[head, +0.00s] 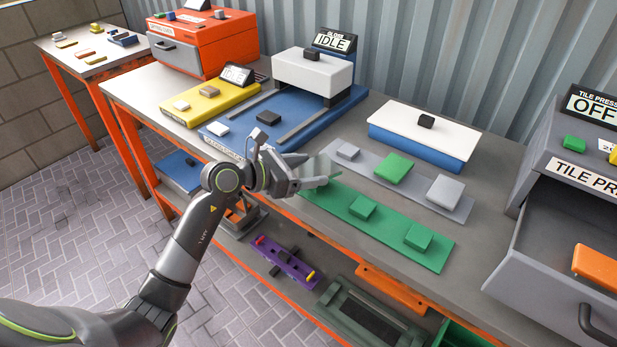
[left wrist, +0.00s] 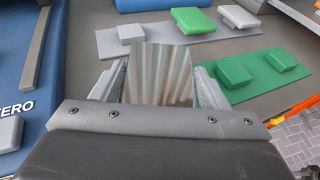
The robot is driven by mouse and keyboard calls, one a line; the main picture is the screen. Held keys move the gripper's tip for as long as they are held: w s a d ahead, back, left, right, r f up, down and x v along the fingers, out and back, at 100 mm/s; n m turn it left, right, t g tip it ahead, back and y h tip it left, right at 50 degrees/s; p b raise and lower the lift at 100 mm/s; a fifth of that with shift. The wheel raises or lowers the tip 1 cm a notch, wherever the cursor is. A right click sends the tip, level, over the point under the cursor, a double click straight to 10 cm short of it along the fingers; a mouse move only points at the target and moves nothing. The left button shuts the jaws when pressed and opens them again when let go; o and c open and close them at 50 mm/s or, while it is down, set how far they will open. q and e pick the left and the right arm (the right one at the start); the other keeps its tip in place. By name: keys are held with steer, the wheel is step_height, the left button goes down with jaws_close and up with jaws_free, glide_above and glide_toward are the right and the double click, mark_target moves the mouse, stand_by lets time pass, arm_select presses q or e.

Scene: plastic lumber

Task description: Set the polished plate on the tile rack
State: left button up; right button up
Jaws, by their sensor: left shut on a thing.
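My left gripper (head: 312,172) is shut on a shiny, silvery plate with a streaked, mirror-like face. The polished plate (left wrist: 160,75) stands between the two fingers in the left wrist view; in the head view only a pale sliver of it shows. The gripper is above the bench, at the left end of a green strip (head: 388,236) with green blocks. Behind that lies a grey strip (head: 413,191) with two grey blocks and one green block. No label shows which is the tile rack. My right gripper is not in view.
A blue machine (head: 318,80) marked IDLE stands behind, beside a yellow tray (head: 205,105). A white-topped blue box (head: 423,136) stands behind the grey strip. A grey tile press (head: 560,185) marked OFF is at right. Bare bench shows right of the strips.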

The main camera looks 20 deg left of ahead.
arm_select(q)
step_height(320, 180, down, 2)
steer(key=shift+f, duration=0.1)
steer(key=shift+f, duration=0.1)
steer(key=o, duration=1.1)
steer(key=shift+o, duration=0.2)
